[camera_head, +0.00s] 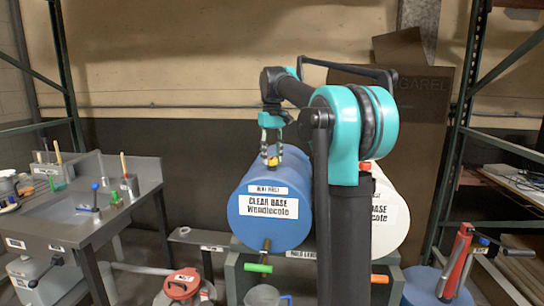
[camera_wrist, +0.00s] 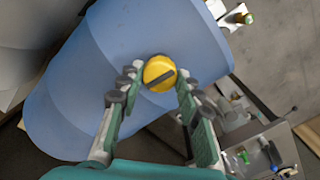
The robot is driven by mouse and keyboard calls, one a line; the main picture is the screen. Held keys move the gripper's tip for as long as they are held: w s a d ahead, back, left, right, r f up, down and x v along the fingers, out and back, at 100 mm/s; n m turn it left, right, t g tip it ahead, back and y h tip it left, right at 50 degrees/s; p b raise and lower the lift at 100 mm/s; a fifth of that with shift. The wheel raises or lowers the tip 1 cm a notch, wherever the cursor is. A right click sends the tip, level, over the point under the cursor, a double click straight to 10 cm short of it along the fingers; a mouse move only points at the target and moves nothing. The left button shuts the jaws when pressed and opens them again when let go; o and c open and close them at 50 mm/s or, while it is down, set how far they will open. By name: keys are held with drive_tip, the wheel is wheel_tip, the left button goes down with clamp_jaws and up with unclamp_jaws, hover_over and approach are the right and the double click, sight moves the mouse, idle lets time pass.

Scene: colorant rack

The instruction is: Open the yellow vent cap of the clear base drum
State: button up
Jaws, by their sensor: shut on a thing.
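The clear base drum (camera_head: 270,190) is a blue drum on its side, labelled "CLEAR BASE". It also fills much of the wrist view (camera_wrist: 100,85). The yellow vent cap (camera_wrist: 160,73) is on top of the drum and has a dark bar across its face. It also shows small in the head view (camera_head: 272,162). My gripper (camera_head: 271,157) comes down on the cap from above. In the wrist view its two fingers (camera_wrist: 158,77) stand on either side of the cap, shut on it. The exact contact of the pads is hard to see.
A cream drum (camera_head: 392,212) with a red cap (camera_head: 366,166) lies right of the blue one, partly behind my arm. Both rest on a stand (camera_head: 233,277). A grey sink bench (camera_head: 70,232) is at left. A red-lidded can (camera_head: 183,284) stands in front.

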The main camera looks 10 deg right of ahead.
sight(272, 158)
drive_tip(key=shift+n, duration=0.7)
drive_tip(key=o, duration=1.2)
drive_tip(key=shift+c, duration=0.2)
wheel_tip(272, 158, up, 12)
